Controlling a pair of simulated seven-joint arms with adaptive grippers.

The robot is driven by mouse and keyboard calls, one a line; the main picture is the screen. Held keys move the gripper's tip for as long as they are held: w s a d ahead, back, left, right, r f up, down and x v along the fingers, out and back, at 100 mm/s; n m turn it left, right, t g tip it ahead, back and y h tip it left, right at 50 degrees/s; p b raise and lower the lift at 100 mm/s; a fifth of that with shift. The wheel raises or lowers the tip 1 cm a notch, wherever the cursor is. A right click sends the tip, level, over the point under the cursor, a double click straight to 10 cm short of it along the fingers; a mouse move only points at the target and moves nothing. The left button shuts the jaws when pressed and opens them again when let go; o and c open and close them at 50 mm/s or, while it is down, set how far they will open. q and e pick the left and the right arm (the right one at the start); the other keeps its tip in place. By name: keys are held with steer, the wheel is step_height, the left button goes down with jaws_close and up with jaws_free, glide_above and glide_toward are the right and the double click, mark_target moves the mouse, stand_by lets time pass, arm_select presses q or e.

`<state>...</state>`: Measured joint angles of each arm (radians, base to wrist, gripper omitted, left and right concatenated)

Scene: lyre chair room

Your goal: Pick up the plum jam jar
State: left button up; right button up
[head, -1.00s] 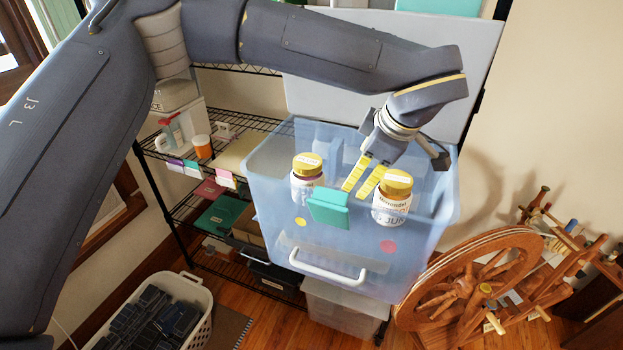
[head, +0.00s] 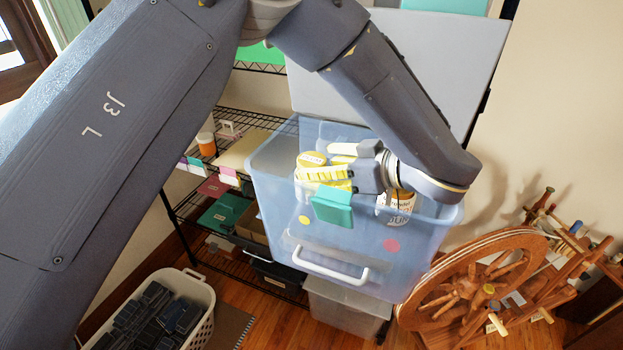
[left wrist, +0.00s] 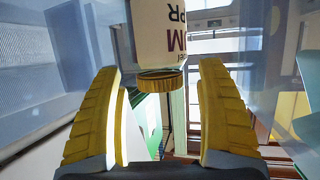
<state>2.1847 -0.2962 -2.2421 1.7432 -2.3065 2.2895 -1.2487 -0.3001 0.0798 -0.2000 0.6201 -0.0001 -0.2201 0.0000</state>
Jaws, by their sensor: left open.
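The plum jam jar (head: 311,158), with its gold lid, stands in the left part of the blue clear bin (head: 264,165). In the left wrist view the jar (left wrist: 165,35) shows upside down, with its lid lowest and label letters "M" and "PR". My left gripper (head: 318,163) is open and points left, its yellow fingers by the jar. In the left wrist view the jar lies ahead, between the two fingers (left wrist: 160,95), with gaps at both sides. A finger hides much of the jar in the head view. My right gripper is out of view.
A teal tag (head: 333,207) hangs on the bin's front rim. A wire shelf stands behind left, a wooden spinning wheel (head: 470,285) at right, a white basket (head: 205,300) at lower left.

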arm_select(q)
steer(key=shift+x, duration=1.2)
steer(key=shift+c, duration=0.4)
steer(key=c, duration=1.3)
